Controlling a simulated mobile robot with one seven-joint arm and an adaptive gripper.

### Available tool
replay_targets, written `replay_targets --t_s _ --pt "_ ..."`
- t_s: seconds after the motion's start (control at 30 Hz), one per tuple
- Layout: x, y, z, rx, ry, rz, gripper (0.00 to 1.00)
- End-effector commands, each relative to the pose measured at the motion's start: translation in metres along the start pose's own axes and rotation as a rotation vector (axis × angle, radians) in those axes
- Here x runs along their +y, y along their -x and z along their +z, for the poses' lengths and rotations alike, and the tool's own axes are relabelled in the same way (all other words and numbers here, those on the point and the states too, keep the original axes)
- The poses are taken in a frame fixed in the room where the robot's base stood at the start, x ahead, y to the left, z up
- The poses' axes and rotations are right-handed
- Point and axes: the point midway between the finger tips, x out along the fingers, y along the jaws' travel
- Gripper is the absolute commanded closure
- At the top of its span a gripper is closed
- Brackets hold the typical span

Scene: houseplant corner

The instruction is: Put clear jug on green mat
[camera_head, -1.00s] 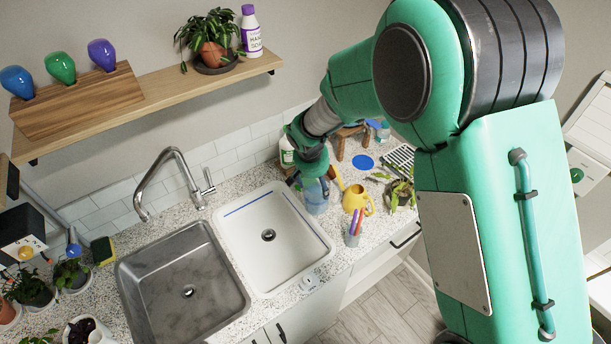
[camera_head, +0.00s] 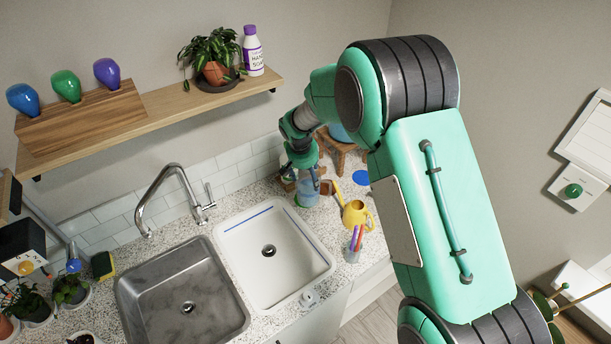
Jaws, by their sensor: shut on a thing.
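The clear jug (camera_head: 307,191), bluish and see-through, is upright at the counter behind the white sink basin's back right corner. My gripper (camera_head: 303,166) comes down from above and is shut on it. The gripper hides the jug's upper part. A small sliver of green (camera_head: 297,203) shows at the jug's lower left; it may be the green mat, mostly hidden under or behind the jug. I cannot tell whether the jug's base touches it.
A yellow watering can (camera_head: 356,214) and a cup of pens (camera_head: 354,246) stand to the right. A blue disc (camera_head: 362,177) and a wooden stool (camera_head: 342,153) are behind. The white basin (camera_head: 267,281) and steel basin (camera_head: 184,326) lie in front. My arm hides the right counter.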

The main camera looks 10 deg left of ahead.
Motion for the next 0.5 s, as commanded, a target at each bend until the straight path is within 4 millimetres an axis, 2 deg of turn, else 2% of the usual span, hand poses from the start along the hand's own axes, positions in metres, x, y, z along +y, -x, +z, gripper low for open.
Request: replay_targets --t_s 0.23,0.5 --pt "-0.008 -0.007 -0.028 0.002 -0.001 -0.001 0.85" --pt "-0.011 -0.010 -0.036 0.001 0.000 0.000 0.85"
